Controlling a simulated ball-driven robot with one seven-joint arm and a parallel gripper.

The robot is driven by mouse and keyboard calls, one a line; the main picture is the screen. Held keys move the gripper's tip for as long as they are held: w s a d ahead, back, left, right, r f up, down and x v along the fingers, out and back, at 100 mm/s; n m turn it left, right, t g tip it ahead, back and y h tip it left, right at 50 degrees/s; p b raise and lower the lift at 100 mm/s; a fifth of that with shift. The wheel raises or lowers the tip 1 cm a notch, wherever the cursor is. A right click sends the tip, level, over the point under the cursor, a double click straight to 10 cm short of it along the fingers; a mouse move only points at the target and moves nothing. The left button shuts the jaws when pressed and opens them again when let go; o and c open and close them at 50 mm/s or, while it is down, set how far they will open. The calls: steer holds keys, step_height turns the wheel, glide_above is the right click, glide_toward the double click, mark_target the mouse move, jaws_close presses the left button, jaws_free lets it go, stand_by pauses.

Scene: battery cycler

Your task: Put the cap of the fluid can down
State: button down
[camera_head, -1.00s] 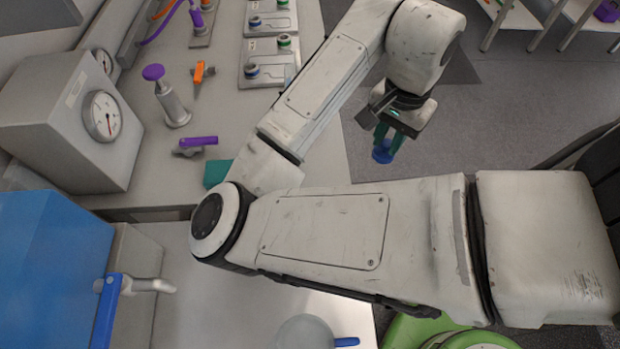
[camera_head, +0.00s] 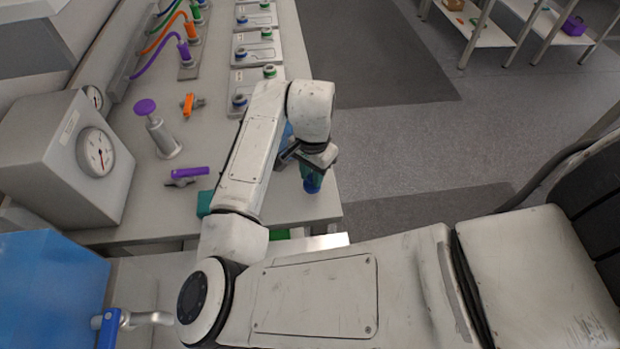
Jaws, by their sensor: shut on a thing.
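My gripper (camera_head: 311,176) has teal fingers that point down and are shut on a small blue cap (camera_head: 312,187). The cap shows just below the fingertips, over or close to the right edge of the grey bench (camera_head: 278,212). I cannot tell its height above the bench top. A blue thing (camera_head: 287,131) shows in part behind my arm, just up and left of the gripper. It may be the fluid can, but my arm hides most of it.
A gauge box (camera_head: 60,150), a purple-topped pump (camera_head: 157,130), an orange-handled valve (camera_head: 190,104) and a purple-handled valve (camera_head: 187,174) stand on the bench's left part. Cycler plates (camera_head: 255,85) line its far end. A blue tank (camera_head: 50,285) is at lower left. Open floor lies right.

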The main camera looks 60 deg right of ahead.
mark_target(310, 176)
steer(key=shift+w+f, duration=0.2)
steer(key=shift+f, duration=1.6)
steer(key=shift+f, duration=0.15)
steer(key=c, duration=0.9)
jaws_free()
steer(key=shift+c, duration=0.2)
step_height(310, 176, up, 12)
steer(key=shift+r+b, duration=0.2)
steer(key=shift+b, duration=0.25)
steer(key=shift+f, duration=0.1)
